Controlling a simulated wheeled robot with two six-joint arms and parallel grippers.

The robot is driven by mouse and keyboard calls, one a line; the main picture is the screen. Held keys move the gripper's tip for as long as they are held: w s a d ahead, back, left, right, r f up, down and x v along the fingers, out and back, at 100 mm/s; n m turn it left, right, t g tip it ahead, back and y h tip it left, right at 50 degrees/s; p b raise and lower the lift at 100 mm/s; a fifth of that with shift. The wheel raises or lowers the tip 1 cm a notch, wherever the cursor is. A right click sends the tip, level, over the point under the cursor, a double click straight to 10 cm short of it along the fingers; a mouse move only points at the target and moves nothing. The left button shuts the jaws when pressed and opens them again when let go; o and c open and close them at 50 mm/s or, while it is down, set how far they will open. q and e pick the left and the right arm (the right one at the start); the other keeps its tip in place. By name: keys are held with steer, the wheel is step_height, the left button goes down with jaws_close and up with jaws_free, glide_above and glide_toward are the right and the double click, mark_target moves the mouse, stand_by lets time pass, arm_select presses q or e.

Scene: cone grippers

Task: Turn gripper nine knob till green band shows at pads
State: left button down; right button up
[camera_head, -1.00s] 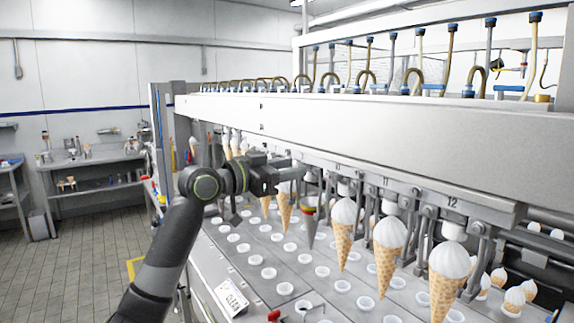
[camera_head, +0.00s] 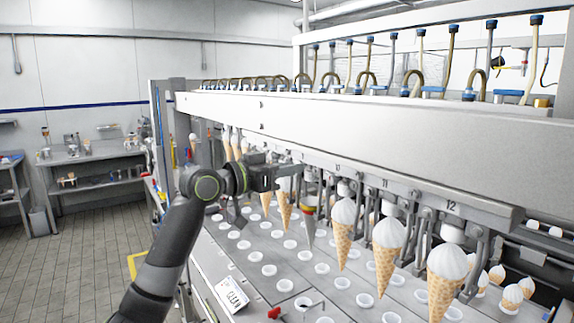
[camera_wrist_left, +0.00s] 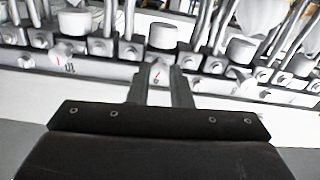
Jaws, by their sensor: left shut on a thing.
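The gauge cone (camera_head: 309,230) hangs point-down at station nine, left of the cone under label 10. It is grey with small coloured bands at its top, red and yellowish; I cannot tell which band lies at the pads. My left gripper (camera_head: 288,170) is at the front of the rail above and left of it. In the left wrist view my left gripper (camera_wrist_left: 159,82) has its two fingers shut on the small pale knob (camera_wrist_left: 158,73), which carries a red mark. The cone is not clear in that view. My right gripper is not in view.
Waffle cones with white tops (camera_head: 389,245) hang to the right, close under the rail. A tray with white-rimmed holes (camera_head: 305,255) lies below. A white CLEAN tag (camera_head: 231,295) is at the tray's front edge. A neighbouring knob (camera_wrist_left: 66,52) sits left in the wrist view.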

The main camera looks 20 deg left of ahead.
arm_select(q)
steer(key=shift+n, duration=0.5)
steer(key=c, duration=1.3)
jaws_free()
steer(key=b+v, duration=0.8)
steer(key=v, duration=0.9)
steer(key=shift+s+a, duration=0.15)
